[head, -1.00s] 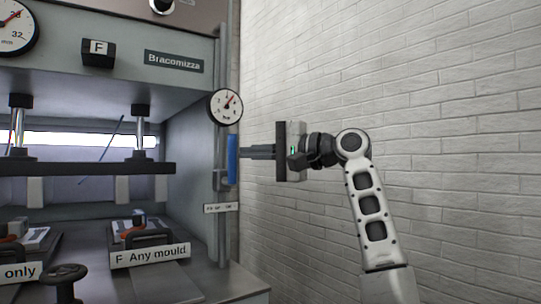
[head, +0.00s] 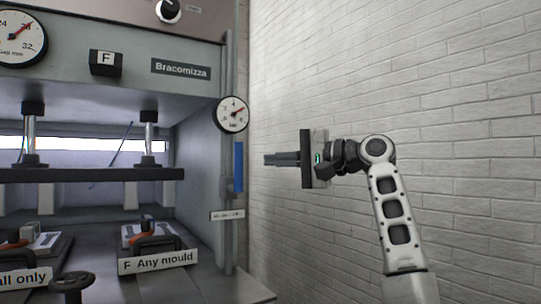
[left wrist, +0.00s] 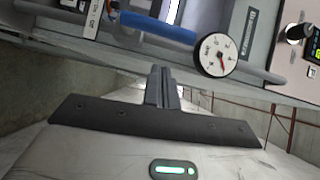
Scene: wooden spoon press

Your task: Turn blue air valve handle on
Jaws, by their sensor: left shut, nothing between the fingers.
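The blue valve handle (head: 238,166) stands upright on the right edge post of the press, below a small round gauge (head: 231,114). In the left wrist view the blue handle (left wrist: 157,28) lies across the top, beside the gauge (left wrist: 215,55). My left gripper (head: 267,159) is to the right of the handle, fingers pointing at it, with a clear gap between. Its two fingers (left wrist: 161,72) are shut together and empty. A small label plate (head: 227,215) sits below the handle; its text is too blurred to read. My right gripper is out of view.
The press has a crossbar (head: 90,174) and moulds on its bed, one behind a label "Any mould" (head: 158,261). A black handwheel (head: 71,282) is at the lower left. A white brick wall (head: 440,90) stands behind my arm.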

